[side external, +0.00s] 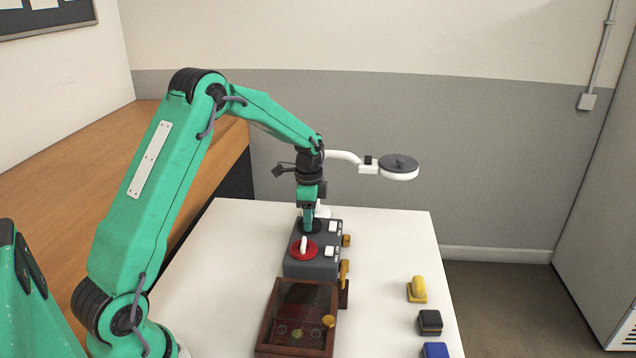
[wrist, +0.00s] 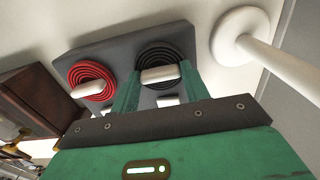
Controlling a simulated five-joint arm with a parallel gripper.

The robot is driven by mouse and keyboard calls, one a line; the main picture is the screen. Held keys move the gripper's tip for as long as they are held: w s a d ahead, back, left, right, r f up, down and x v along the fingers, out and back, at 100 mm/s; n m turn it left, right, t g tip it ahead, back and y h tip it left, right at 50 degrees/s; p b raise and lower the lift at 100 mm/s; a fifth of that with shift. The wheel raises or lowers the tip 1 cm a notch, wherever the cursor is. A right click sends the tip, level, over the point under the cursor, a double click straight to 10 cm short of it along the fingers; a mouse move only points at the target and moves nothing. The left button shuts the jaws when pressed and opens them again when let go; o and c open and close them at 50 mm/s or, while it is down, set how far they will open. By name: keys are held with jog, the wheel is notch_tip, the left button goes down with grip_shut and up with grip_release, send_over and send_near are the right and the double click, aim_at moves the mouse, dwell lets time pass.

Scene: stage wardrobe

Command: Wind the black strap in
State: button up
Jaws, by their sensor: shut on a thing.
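A dark grey box (side external: 313,262) stands on the white table with two reels in its top. The black strap (side external: 309,227) is coiled flat in the far reel, and the black coil also shows in the wrist view (wrist: 166,52). A white handle (wrist: 160,74) crosses that coil. My gripper (side external: 308,219) points down at the black reel and is shut on this white handle, with a green finger at each end of it. The red strap (side external: 311,253) is coiled in the nearer reel under its own white handle (side external: 304,244). My fingers partly hide the black coil in the side view.
A brown wooden case with a see-through lid (side external: 277,327) stands just in front of the grey box. A yellow piece (side external: 416,291), a black block (side external: 430,322) and a blue block (side external: 435,350) stand at right. A white lamp (side external: 398,174) overhangs the back. Table left of the box is clear.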

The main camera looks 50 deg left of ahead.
jog(key=o, duration=1)
jog(key=shift+r, duration=0.15)
notch_tip(320, 180, up, 7)
jog(key=shift+r, duration=0.3)
